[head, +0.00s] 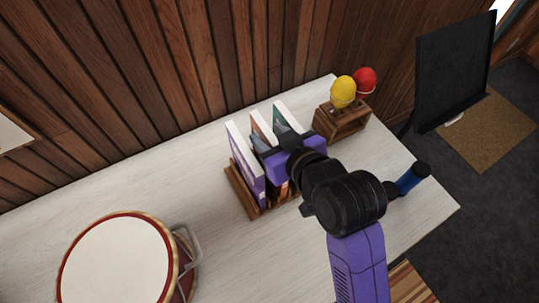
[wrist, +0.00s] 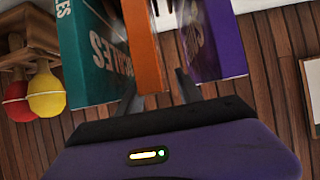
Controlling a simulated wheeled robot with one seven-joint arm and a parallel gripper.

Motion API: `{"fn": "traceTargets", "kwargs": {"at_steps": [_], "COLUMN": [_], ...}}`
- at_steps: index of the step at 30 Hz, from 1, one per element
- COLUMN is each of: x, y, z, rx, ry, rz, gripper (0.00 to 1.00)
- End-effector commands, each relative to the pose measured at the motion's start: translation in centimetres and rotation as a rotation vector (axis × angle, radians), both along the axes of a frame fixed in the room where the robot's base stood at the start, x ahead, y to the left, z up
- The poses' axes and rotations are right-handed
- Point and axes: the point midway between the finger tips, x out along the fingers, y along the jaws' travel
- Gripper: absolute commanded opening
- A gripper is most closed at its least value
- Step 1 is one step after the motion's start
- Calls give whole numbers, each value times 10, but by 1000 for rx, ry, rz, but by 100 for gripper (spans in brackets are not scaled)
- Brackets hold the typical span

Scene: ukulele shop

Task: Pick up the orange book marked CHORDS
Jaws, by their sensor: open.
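The orange book (wrist: 143,45) stands between a teal book (wrist: 98,60) and a purple book (wrist: 215,45) in the wrist view, which shows the scene upside down. No CHORDS lettering can be read on it. In the head view the orange book (head: 281,190) is the middle one in a wooden rack (head: 240,190), partly hidden by my gripper. My gripper (wrist: 160,88) is open, with one finger on each side of the orange book's near end. Whether the fingers touch it cannot be told.
A wooden holder (head: 343,124) with a yellow shaker (head: 343,92) and a red shaker (head: 365,82) stands right of the rack. A drum (head: 117,262) sits at the front left. A blue cylinder (head: 411,178) is near the right edge. The white tabletop (head: 150,180) is clear left of the rack.

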Motion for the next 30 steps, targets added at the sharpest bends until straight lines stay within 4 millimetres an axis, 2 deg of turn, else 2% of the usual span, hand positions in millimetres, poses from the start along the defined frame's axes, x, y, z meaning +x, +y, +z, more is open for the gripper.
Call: {"fn": "traceTargets", "kwargs": {"at_steps": [7,13,14,30], "x": [1,1,1,0], "y": [1,0,0,0], "z": [-1,-1,-1,-1], "rx": [0,0,0,0], "ry": [0,0,0,0], "rz": [0,0,0,0], "gripper": [41,2,0,0]}}
